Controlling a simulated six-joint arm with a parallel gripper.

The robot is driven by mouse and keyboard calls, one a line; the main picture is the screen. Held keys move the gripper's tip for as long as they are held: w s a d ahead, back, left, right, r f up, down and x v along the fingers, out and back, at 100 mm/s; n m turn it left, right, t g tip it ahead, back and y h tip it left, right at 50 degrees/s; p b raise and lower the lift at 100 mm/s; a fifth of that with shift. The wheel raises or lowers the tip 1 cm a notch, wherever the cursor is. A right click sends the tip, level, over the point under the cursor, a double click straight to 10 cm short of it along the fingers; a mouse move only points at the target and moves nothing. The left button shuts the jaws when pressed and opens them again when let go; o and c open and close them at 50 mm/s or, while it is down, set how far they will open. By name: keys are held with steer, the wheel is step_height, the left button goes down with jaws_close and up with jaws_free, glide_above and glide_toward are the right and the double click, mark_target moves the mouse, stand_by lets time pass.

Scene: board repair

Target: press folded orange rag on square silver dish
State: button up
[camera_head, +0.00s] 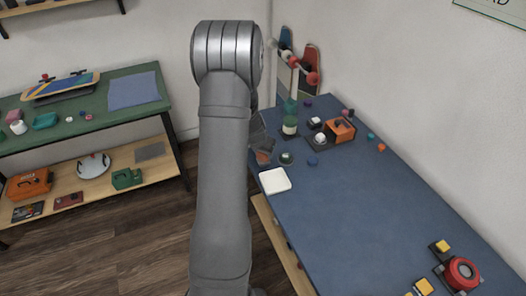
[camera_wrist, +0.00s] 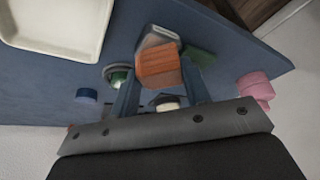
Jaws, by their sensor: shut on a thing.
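In the wrist view, the folded orange rag (camera_wrist: 158,66) shows as a small ribbed orange block between the two fingers of my gripper (camera_wrist: 157,82). My gripper is shut on it. A small grey, silver-looking piece with a square rim (camera_wrist: 158,36) shows just beyond the rag and may be the square silver dish; the rag partly covers it. I cannot tell whether they touch. In the head view, my arm hides most of my gripper (camera_head: 260,150), above the blue bench's left edge, and a bit of orange (camera_head: 263,157) shows there.
A white square tray (camera_head: 275,181) lies on the blue bench (camera_head: 360,215), close to my gripper. A green bottle (camera_head: 290,122), a dark-based orange box (camera_head: 340,129) and several small parts stand behind. A pink object (camera_wrist: 256,87) shows in the wrist view. The bench's middle is clear.

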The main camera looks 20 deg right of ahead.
steer(key=shift+f, duration=0.4)
stand_by(1.1)
steer(key=shift+r, duration=3.55)
